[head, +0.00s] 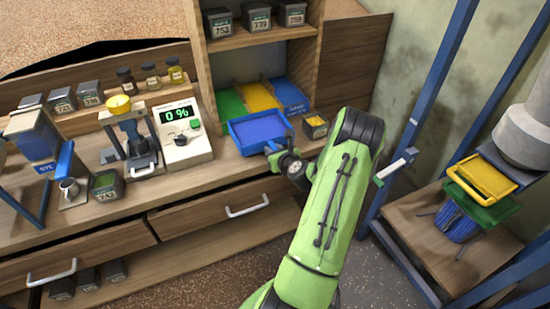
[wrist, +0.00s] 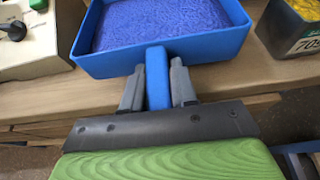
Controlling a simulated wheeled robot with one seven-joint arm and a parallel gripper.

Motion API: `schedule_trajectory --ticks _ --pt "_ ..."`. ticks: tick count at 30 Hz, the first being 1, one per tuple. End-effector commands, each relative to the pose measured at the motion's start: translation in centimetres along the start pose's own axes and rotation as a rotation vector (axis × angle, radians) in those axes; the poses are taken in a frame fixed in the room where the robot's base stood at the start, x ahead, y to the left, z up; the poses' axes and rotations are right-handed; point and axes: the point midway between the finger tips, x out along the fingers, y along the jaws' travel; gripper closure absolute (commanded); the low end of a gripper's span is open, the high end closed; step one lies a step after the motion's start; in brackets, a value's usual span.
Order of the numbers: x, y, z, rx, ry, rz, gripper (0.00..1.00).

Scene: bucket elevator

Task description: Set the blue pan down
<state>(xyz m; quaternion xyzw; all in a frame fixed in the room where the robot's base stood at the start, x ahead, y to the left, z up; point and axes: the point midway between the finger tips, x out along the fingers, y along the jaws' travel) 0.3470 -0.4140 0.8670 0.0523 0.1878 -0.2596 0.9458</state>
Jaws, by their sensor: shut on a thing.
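The blue pan (head: 259,132) is a shallow square tray filled with blue-violet material. In the wrist view the blue pan (wrist: 98,60) shows at the top, its handle pointing toward me. My gripper (wrist: 158,78) is shut on that handle, with one grey finger on each side. In the head view my gripper (head: 272,148) is at the front edge of the counter, partly hidden by my arm. The pan looks level, at or just above the counter top; I cannot tell whether it touches.
Behind are green (head: 230,104), yellow (head: 257,97) and blue (head: 290,95) mats in a shelf bay. A drawer handle (head: 247,206) sticks out below.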

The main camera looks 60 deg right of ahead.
Motion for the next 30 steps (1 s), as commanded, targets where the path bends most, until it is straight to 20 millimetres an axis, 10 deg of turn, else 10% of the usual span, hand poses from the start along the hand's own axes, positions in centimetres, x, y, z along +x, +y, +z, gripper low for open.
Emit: schedule_trajectory --ticks 16,17,21,30 --pt "1.5 0.0 -3.3 -0.001 -0.007 -0.001 1.00" --pt "1.5 0.0 -3.6 -0.001 -0.001 0.000 0.71" --pt "1.5 0.0 -3.5 -0.001 -0.001 0.000 0.50" --pt "1.4 0.0 -3.4 -0.001 -0.001 0.000 0.47"
